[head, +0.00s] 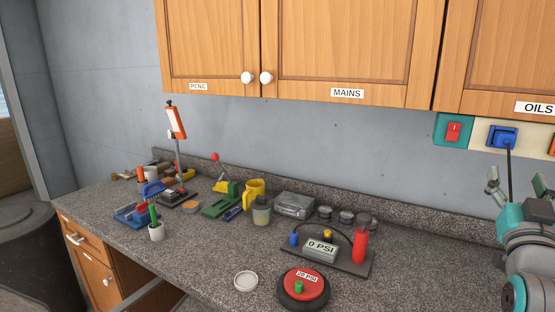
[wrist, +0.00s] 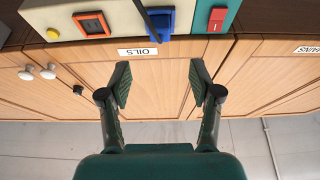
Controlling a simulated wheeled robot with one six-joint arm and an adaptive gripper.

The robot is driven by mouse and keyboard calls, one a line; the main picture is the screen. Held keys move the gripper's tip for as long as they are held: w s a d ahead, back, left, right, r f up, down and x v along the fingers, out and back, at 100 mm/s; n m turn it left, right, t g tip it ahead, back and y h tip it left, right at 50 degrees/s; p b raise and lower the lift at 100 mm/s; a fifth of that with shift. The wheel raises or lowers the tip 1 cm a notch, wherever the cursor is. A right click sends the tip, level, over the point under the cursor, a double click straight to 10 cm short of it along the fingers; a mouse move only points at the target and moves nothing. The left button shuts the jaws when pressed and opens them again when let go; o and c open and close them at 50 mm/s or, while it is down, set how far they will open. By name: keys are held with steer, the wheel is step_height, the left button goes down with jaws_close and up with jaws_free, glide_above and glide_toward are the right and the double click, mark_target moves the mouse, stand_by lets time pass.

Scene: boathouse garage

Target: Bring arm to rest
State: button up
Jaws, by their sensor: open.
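My gripper (head: 520,177) is at the right edge of the head view, raised in front of the wall below the cupboards. In the wrist view, which looks upside down, its two fingers (wrist: 159,82) are spread wide with nothing between them. Beyond the fingers are the cupboard door labelled OILS (wrist: 138,51) and a blue plug (wrist: 157,20) in the wall socket strip. The plug (head: 502,135) also shows in the head view, its black cable running down behind my gripper. My gripper looks apart from the plug. Part of my arm is cut off at the right.
The granite worktop (head: 215,262) holds a gauge board reading 0 PSI (head: 321,247), a red round 20 PSI piece (head: 303,284), a white lid (head: 246,281) and several tools at the left. A red switch (head: 453,131) is beside the plug. Wooden cupboards (head: 350,45) overhang the worktop.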

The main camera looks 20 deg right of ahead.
steer(key=w+a+f+n+t+y, duration=0.1)
steer(key=a+f+y, duration=0.1)
steer(key=a+f, duration=0.45)
steer(key=w+a+f+n+t+y, duration=0.1)
steer(key=w+a+f+n+y, duration=0.15)
steer(key=f, duration=0.65)
steer(key=w+a+f+n+t+y, duration=0.1)
steer(key=a+f+y, duration=0.2)
steer(key=a+f, duration=0.4)
steer(key=s+a+f+n+y, duration=0.2)
steer(key=s+a+f+y, duration=0.35)
steer(key=a+f, duration=0.7)
steer(key=s+a+f+n+g+y, duration=0.1)
steer(key=s+a+f, duration=0.2)
steer(key=s, duration=0.4)
steer(key=s+a+f+n+g+y, duration=0.1)
steer(key=s+a+f, duration=0.1)
steer(key=s, duration=0.6)
steer(key=s+a+f+n+y, duration=0.1)
steer(key=s+a+f+y, duration=0.1)
steer(key=s, duration=0.6)
steer(key=shift+s+a+f+g, duration=0.25)
steer(key=shift+a+f+g, duration=0.15)
steer(key=shift+a+f, duration=0.6)
steer(key=shift+a+r, duration=0.1)
steer(key=shift+r, duration=0.05)
